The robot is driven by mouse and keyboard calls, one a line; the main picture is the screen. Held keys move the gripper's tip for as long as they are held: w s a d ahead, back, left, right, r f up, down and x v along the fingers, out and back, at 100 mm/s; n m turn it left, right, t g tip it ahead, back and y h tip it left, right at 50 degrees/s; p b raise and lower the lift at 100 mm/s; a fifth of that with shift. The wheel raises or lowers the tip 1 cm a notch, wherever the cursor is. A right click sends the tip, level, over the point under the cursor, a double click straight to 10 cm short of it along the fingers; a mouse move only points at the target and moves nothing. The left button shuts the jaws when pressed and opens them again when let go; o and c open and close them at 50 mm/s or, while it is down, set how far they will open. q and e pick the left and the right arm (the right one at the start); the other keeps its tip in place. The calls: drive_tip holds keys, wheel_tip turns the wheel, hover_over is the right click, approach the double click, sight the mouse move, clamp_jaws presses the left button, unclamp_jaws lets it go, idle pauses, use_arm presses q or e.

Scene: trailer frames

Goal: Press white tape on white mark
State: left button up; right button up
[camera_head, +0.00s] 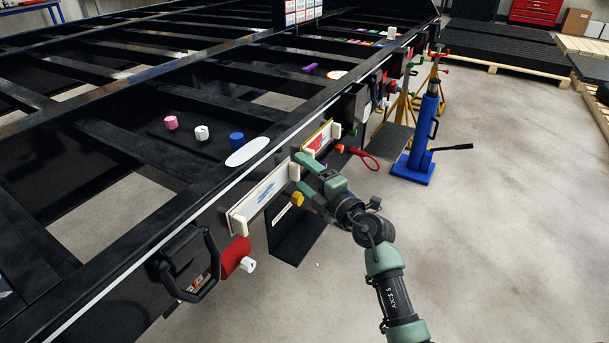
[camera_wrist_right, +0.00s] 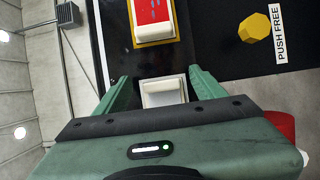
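A white cylinder (camera_head: 202,133) stands on the black frame between a pink and a blue one. A white oval patch (camera_head: 248,152) lies flat on the frame's top near the edge. A white plate with blue print (camera_head: 262,190) is on the frame's side, with a white block at its left end (camera_head: 238,224) and another at its right end (camera_head: 294,171). My right gripper (camera_head: 304,176) is open at that right block; the wrist view shows the block (camera_wrist_right: 164,94) between the fingers, seemingly with gaps. I cannot tell which piece is the tape. My left gripper is not in view.
A red sign in a yellow surround (camera_head: 318,140) is just right of my gripper. A yellow knob (camera_head: 297,198) and PUSH FREE label (camera_wrist_right: 279,34) sit below. A black handle (camera_head: 192,270), red cylinder (camera_head: 235,255) and red loop (camera_head: 371,161) stick out.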

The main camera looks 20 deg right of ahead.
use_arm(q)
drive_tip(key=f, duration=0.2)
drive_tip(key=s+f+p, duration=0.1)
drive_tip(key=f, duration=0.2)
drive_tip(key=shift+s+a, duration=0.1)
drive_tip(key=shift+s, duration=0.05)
use_arm(e)
drive_tip(key=v, duration=0.8)
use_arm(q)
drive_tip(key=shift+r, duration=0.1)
